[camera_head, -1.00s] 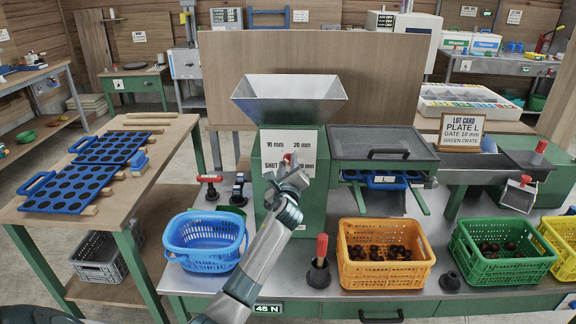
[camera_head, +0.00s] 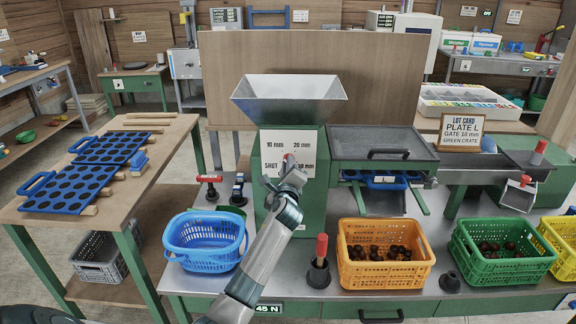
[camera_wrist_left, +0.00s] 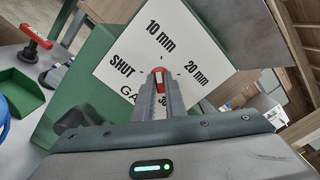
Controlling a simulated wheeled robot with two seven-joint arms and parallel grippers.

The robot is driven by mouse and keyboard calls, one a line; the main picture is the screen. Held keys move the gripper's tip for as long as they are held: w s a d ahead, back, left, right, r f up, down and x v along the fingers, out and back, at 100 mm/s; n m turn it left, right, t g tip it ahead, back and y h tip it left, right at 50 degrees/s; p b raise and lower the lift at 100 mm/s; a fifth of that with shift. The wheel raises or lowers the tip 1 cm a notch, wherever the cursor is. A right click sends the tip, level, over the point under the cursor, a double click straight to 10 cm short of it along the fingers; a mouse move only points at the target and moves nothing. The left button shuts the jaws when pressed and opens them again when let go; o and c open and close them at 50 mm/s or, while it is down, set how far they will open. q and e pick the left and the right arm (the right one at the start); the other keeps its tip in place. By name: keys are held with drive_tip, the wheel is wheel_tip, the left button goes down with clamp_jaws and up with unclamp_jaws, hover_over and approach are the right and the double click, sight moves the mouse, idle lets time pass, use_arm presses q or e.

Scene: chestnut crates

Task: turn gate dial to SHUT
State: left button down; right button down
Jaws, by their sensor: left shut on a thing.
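The gate dial (camera_head: 288,157) is a small red knob on a white plate (camera_head: 271,145) on the front of the green hopper machine (camera_head: 311,207). The plate reads 10 mm, 20 mm, SHUT and a partly hidden 30 mm. In the left wrist view the dial (camera_wrist_left: 158,73) shows red between the fingertips, below the middle of the labels. My left gripper (camera_head: 290,171) is shut on the dial, and its fingers (camera_wrist_left: 159,92) hide most of it. I cannot tell for sure which label the dial points at. My right gripper is not in view.
A metal hopper (camera_head: 290,98) sits above the plate. A blue basket (camera_head: 205,247), an upright red-handled tool (camera_head: 320,262), an orange crate (camera_head: 385,273) and a green crate (camera_head: 502,268) stand on the bench. A lot card (camera_head: 473,131) reads gate 10 mm.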

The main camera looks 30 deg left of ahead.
use_arm(q)
drive_tip(key=shift+f+n+b, duration=0.15)
drive_tip(key=shift+n+b, duration=0.5)
drive_tip(key=shift+n, duration=6.15)
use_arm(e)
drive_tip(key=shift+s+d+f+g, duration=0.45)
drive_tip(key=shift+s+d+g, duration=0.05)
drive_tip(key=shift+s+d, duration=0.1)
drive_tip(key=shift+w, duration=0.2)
use_arm(q)
drive_tip(key=c, duration=1.9)
unclamp_jaws()
drive_tip(key=shift+o, duration=0.5)
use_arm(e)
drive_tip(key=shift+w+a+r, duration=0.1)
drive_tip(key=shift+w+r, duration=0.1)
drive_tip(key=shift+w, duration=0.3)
use_arm(q)
drive_tip(key=shift+s, duration=0.1)
